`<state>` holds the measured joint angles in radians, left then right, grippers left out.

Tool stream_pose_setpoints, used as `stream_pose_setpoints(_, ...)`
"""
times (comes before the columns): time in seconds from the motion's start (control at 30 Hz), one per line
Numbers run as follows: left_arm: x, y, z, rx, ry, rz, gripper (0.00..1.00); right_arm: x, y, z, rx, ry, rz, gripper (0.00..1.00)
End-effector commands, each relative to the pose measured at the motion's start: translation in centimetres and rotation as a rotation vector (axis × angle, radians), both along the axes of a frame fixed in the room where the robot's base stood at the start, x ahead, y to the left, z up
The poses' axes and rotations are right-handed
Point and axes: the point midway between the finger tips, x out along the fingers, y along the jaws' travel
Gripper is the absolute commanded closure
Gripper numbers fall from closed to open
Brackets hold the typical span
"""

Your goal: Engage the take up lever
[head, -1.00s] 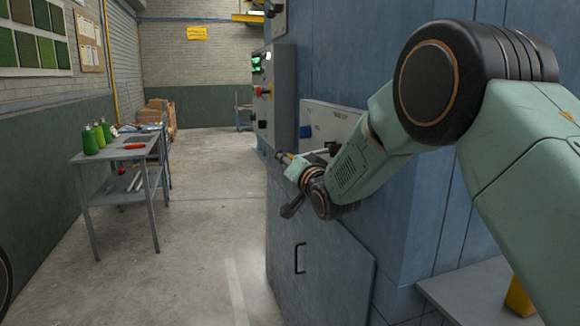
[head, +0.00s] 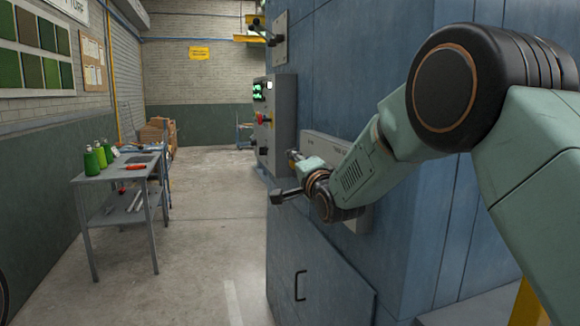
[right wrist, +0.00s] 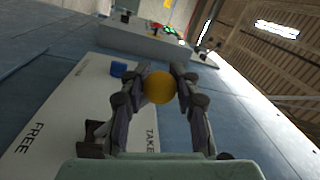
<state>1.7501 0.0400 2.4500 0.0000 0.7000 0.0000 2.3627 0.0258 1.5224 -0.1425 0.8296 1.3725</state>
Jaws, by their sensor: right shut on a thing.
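The take up lever shows in the right wrist view as a round yellow knob (right wrist: 159,88); its shaft is hidden. My right gripper (right wrist: 160,72) is shut on this knob, with a finger on each side. In the head view the right gripper (head: 297,160) is in front of a pale plate (head: 318,143) on the blue machine, and my arm covers much of that plate. In the right wrist view the plate (right wrist: 65,125) reads FREE and TAKE, and a blue block (right wrist: 119,70) sits near its edge. My left gripper is not in view.
A grey control box (head: 281,125) with a red button juts from the blue machine (head: 345,60) beyond the gripper. A cabinet door with a handle (head: 299,286) is below. A metal table (head: 118,175) with green bottles stands left. The floor between is clear.

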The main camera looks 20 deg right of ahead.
Motion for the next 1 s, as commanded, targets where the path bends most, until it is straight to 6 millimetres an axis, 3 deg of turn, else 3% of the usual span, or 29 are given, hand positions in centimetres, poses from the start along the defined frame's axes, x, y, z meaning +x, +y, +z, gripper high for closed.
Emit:
stream_pose_setpoints(0.1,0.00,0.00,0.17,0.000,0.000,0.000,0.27,0.05,-0.49,0.95,0.000,-0.014,-0.005,1.00)
stream_pose_setpoints(0.6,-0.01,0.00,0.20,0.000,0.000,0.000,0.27,0.07,-0.67,1.19,-0.001,-0.017,-0.007,1.00)
stream_pose_setpoints(0.63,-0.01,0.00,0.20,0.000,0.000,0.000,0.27,0.07,-0.68,1.19,-0.001,-0.017,-0.007,0.71)
stream_pose_setpoints(0.9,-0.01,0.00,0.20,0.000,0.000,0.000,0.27,0.07,-0.64,1.13,0.000,-0.016,-0.007,0.48)
stream_pose_setpoints(1.0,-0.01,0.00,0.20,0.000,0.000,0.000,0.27,0.07,-0.60,1.04,0.000,-0.013,-0.006,0.45)
